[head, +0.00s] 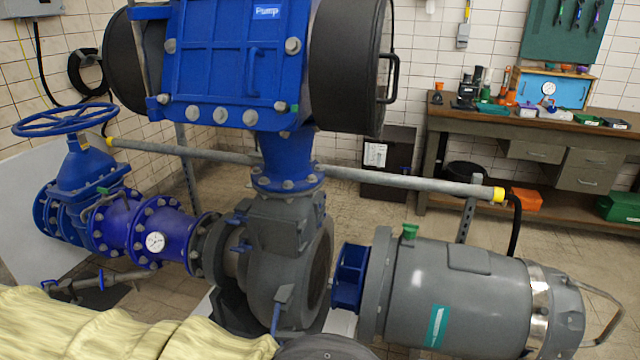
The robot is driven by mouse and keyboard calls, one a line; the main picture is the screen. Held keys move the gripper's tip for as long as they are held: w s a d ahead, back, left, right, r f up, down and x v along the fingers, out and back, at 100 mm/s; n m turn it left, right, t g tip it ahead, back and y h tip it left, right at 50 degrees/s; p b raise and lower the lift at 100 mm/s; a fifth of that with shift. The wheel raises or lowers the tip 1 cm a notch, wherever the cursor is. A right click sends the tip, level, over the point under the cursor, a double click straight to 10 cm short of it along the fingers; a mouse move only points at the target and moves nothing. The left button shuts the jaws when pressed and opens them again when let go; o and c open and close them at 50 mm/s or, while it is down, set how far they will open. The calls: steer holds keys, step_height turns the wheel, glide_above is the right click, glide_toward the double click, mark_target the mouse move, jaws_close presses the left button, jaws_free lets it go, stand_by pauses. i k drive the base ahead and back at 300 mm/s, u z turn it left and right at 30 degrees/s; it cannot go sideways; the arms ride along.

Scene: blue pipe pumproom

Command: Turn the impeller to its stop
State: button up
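The impeller (349,277) is the blue finned wheel between the grey pump casing (283,262) and the grey motor (455,295). It sits at the motor's left end, with the round opening of the casing to its left. A gap shows between the casing opening and the impeller. The impeller is seen from the side, so its front face and any stop are not visible. My gripper's fingers do not show in the head view.
A blue pump housing (225,75) hangs over the casing. A grey rail (400,181) with yellow ends runs behind. A blue handwheel valve (70,125) stands left. A metal handle (605,310) projects right of the motor. A workbench (540,140) stands at the back right; floor before it looks clear.

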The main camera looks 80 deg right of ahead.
mark_target(351, 276)
steer(key=z, duration=0.05)
steer(key=i, duration=0.85)
steer(key=z, duration=2.8)
